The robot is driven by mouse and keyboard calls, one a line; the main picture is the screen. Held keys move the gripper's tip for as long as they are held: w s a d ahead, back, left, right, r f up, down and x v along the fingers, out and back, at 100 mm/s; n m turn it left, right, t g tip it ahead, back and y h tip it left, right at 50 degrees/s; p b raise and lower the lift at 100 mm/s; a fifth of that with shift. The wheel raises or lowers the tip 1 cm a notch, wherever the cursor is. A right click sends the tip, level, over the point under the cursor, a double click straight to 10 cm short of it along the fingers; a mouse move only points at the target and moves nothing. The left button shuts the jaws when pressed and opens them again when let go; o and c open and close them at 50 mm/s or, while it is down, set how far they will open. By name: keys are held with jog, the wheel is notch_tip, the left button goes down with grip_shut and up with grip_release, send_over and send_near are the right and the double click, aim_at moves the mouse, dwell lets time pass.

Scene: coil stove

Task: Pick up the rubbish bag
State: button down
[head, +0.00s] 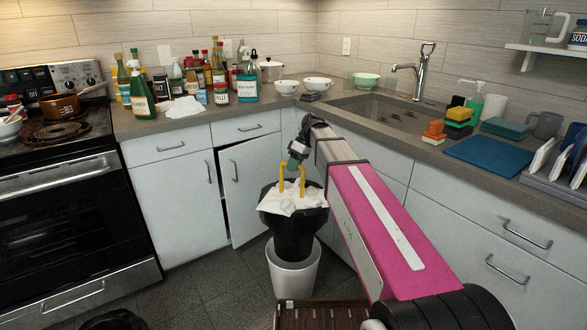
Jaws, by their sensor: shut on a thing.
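The rubbish bag (293,232) is black, with yellow handle loops (282,181) and crumpled white paper (285,199) at its top. It stands high above the white bin (293,272), upright, with its lower end at the bin's mouth; whether it is clear of the rim I cannot tell. My gripper (295,163) is at the top of the yellow loops, shut on the bag's handles. Its fingertips are small and partly hidden, so the exact grip is unclear.
A cabinet door (245,195) behind the bag hangs ajar. The stove (60,210) stands at left, and drawers (490,245) line the right. Bottles (139,92) and bowls (318,85) crowd the counter near the sink (385,112). Dark floor (200,280) is open left of the bin.

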jog(key=shift+r, duration=1.4)
